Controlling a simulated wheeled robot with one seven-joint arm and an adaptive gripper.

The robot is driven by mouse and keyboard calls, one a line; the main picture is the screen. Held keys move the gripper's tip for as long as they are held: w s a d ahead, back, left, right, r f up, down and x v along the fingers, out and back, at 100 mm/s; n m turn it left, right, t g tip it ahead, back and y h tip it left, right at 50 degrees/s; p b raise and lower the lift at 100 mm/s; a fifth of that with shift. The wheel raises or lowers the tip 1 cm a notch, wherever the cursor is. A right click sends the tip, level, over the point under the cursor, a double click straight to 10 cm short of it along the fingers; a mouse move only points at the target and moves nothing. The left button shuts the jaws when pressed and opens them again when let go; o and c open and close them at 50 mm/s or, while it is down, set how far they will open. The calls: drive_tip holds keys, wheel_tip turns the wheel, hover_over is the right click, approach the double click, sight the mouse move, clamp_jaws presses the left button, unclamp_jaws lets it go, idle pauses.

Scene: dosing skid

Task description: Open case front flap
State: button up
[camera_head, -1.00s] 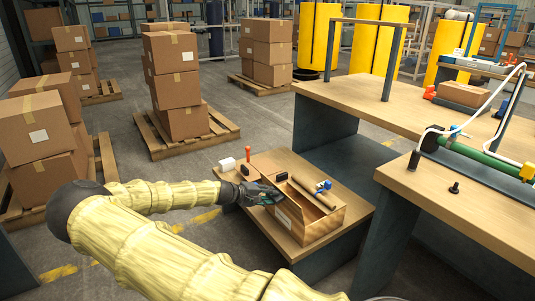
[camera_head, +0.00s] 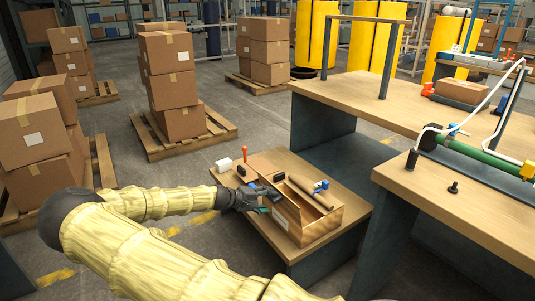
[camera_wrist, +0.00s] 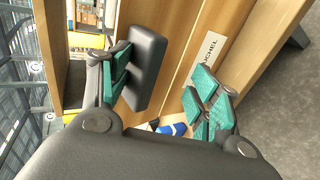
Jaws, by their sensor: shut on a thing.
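The open-topped brown case (camera_head: 322,228) stands on the low wooden table, with a white label (camera_head: 281,219) on its near-left face. The label also shows in the wrist view (camera_wrist: 215,46), beside a finger. My gripper (camera_head: 264,200) is at the case's upper left edge. In the wrist view my gripper (camera_wrist: 165,88) has its teal fingers on both sides of a brown panel, which looks like the case's front flap (camera_wrist: 186,55). A black block (camera_wrist: 146,70) is at the left finger. The fingers hide part of the flap's edge, and its exact angle is unclear.
A white block (camera_head: 224,164), a red-topped item (camera_head: 244,153) and a black block (camera_head: 250,175) lie behind my gripper. A taller workbench (camera_head: 455,205) stands close on the right.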

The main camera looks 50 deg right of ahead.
drive_tip(key=shift+w+a, duration=0.35)
drive_tip(key=shift+a, duration=0.25)
drive_tip(key=shift+c, duration=0.3)
drive_tip(key=v, duration=1)
drive_tip(key=shift+a+r, duration=0.25)
drive_tip(key=shift+r, duration=0.2)
drive_tip(key=shift+s, duration=0.1)
drive_tip(key=s+a+f+n+y, duration=0.1)
drive_tip(key=s+a+f+y, duration=0.1)
drive_tip(key=s+a+f, duration=0.4)
drive_tip(key=s+a+f+n+t+y, duration=0.1)
drive_tip(key=s+a+f+y, duration=0.2)
drive_tip(key=s+f, duration=0.65)
drive_tip(key=s+a+f+y, duration=0.2)
drive_tip(key=s+a+f, duration=0.25)
drive_tip(key=f, duration=0.45)
drive_tip(key=s+a+f+t+y, duration=0.1)
drive_tip(key=s+a+f+y, duration=0.25)
drive_tip(key=s+a, duration=0.75)
drive_tip(key=s+a+r+n+t+y+p, duration=0.1)
drive_tip(key=s+a+r+t+y, duration=0.15)
drive_tip(key=a, duration=0.85)
wheel_tip(320, 180, up, 20)
drive_tip(key=h+p, duration=0.1)
drive_tip(key=p, duration=1.9)
drive_tip(key=shift+g, duration=0.45)
